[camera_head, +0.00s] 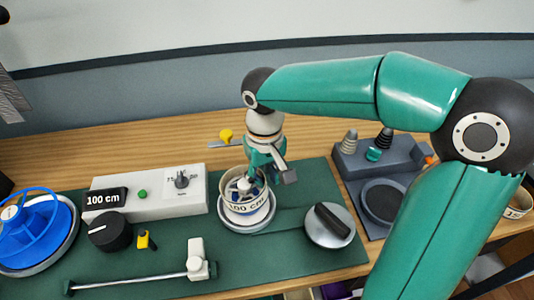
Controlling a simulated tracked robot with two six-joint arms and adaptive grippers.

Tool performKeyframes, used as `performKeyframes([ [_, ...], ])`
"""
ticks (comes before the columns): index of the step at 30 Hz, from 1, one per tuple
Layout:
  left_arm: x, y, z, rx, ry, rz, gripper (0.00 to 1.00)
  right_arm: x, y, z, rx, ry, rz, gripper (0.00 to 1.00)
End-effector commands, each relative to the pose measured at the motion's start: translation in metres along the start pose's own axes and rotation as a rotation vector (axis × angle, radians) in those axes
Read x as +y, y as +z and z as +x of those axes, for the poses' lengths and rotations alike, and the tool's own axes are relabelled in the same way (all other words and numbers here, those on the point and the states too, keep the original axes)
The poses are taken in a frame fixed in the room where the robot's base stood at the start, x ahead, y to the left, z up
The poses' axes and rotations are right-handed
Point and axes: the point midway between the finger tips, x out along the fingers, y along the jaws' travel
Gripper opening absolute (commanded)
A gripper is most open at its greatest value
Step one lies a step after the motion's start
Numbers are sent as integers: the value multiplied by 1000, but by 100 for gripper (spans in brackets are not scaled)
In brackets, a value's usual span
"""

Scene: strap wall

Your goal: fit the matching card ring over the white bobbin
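A card ring (235,208) marked "100 cm" stands at the white bobbin (244,187), whose top shows inside the ring's opening. The ring looks to be around the bobbin; its lower edge is close to a round base, and I cannot tell if it is fully seated. My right gripper (275,175) is right over the ring's right rim. One dark fingertip shows outside the rim on the right; the other finger is partly hidden, so its grip is unclear. My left gripper does not show.
A grey box (150,190) with a "100 cm" display and a knob stands left of the bobbin. A blue reel (35,230) is at far left. A metal disc with a black handle (330,222) is close on the right. Another card ring (517,205) lies partly behind my arm.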

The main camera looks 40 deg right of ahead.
Motion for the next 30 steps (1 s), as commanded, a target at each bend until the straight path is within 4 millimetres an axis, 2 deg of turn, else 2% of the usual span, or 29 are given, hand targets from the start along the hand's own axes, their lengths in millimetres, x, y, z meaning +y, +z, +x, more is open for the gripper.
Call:
performKeyframes([
  [15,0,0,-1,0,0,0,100,2,3,-98,21,-6,6,35],
  [21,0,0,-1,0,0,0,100,2,4,-114,22,-6,6,35],
  [30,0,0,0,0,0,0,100,3,4,-116,22,-6,7,35],
])
